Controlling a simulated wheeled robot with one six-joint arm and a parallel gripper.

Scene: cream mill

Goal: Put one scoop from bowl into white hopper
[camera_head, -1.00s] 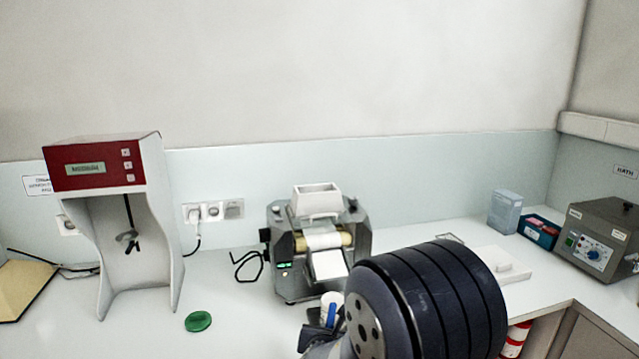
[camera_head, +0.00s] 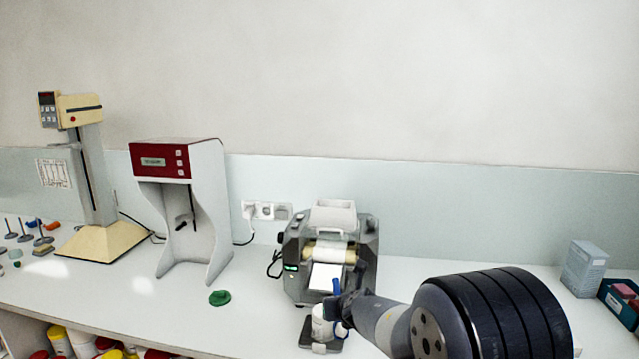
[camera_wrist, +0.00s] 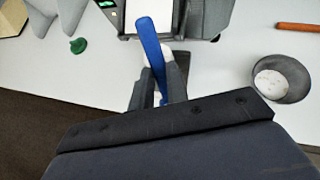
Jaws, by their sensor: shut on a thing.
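The white hopper (camera_head: 333,215) sits on top of the grey mill (camera_head: 365,248) by the back wall. In the wrist view a dark bowl (camera_wrist: 304,85) with white contents (camera_wrist: 271,83) stands on the bench to the right of my gripper. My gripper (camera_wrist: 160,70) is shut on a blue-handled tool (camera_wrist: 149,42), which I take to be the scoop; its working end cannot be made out. In the head view my gripper (camera_head: 343,303) is in front of the mill, below the hopper. The bowl is not visible in the head view.
A white container (camera_head: 320,322) stands on a dark plate in front of the mill. A green lid (camera_head: 219,298) lies to the left, near a red-and-white stand (camera_head: 160,160). An orange-brown rod (camera_wrist: 297,27) lies behind the bowl.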

